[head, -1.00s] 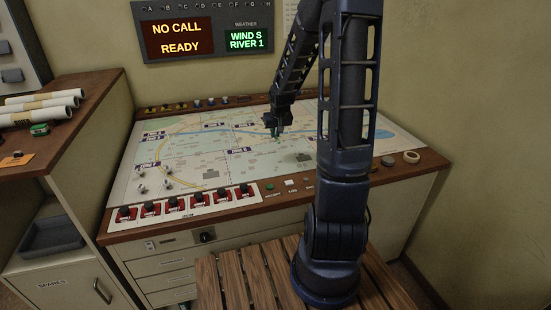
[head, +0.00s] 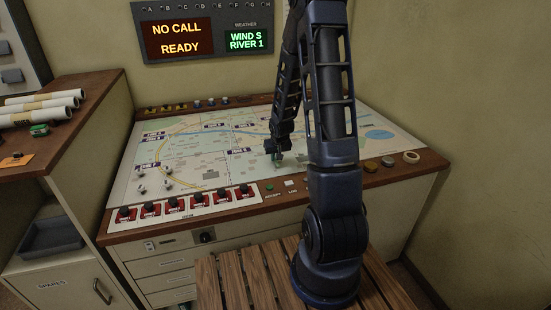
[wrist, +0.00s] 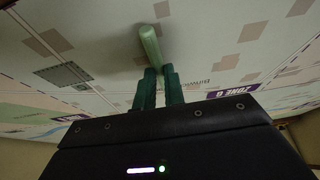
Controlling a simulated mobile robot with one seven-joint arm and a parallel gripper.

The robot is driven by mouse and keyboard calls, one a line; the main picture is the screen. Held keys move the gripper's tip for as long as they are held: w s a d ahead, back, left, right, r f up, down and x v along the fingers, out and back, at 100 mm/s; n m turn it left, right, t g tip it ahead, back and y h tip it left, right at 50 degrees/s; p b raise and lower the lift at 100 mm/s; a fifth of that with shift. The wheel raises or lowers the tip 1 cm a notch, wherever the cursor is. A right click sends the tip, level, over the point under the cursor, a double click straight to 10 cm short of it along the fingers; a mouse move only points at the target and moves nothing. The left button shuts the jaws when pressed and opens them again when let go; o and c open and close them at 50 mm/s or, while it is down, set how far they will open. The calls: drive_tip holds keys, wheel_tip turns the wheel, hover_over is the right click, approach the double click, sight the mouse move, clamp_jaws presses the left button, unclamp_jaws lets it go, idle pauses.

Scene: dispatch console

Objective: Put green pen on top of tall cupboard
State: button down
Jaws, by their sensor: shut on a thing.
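The green pen (wrist: 150,45) is pale green and shows in the wrist view, pointing away from my fingers over the map. My gripper (wrist: 158,73) has its two dark green fingers close together, shut on the near end of the pen. In the head view my gripper (head: 277,160) is over the map, right of its middle; the pen is too small there to tell apart from the fingers. The tall cupboard (head: 92,100) stands at the left, with a brown wooden top.
Rolled papers (head: 40,108), a green item (head: 39,130) and an orange item (head: 16,159) lie on the cupboard top. The map console (head: 200,165) has red switches (head: 175,205) along its front.

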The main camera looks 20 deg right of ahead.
drive_tip(key=shift+f, duration=0.3)
drive_tip(key=shift+f, duration=0.15)
drive_tip(key=c, duration=1.5)
unclamp_jaws()
drive_tip(key=s+a+r+h, duration=0.1)
drive_tip(key=s+r, duration=0.7)
drive_tip(key=r, duration=0.5)
drive_tip(key=s+r, duration=0.8)
drive_tip(key=r, duration=0.4)
drive_tip(key=shift+y, duration=0.4)
drive_tip(key=s+r, duration=0.2)
drive_tip(key=s, duration=0.3)
drive_tip(key=s+a+r, duration=0.1)
drive_tip(key=s+r, duration=0.2)
drive_tip(key=s, duration=0.1)
drive_tip(key=s+r, duration=0.2)
drive_tip(key=s, duration=0.3)
drive_tip(key=shift+s+a+r, duration=0.25)
drive_tip(key=shift+s+r, duration=0.1)
drive_tip(key=shift+r, duration=0.05)
drive_tip(key=shift+o, duration=0.6)
drive_tip(key=shift+s+r, duration=0.1)
drive_tip(key=shift+s, duration=0.5)
